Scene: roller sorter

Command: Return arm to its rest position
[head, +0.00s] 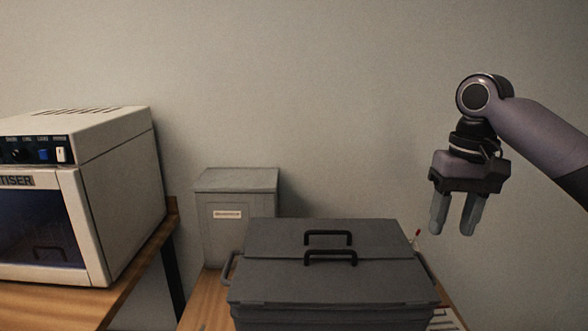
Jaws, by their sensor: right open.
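My right gripper (453,214) hangs on the right side of the head view with its fingers pointing down. The two grey fingers are apart and nothing is between them. It is in the air in front of the bare wall, above and to the right of a dark grey lidded box (335,289). My right arm comes in from the right edge. My left gripper is not in view.
The grey box has black handles on top and stands on a wooden table (196,308). A smaller grey labelled bin (236,233) stands behind it. A white steriliser-like cabinet (125,191) sits on a wooden bench at left. The space around the gripper is clear.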

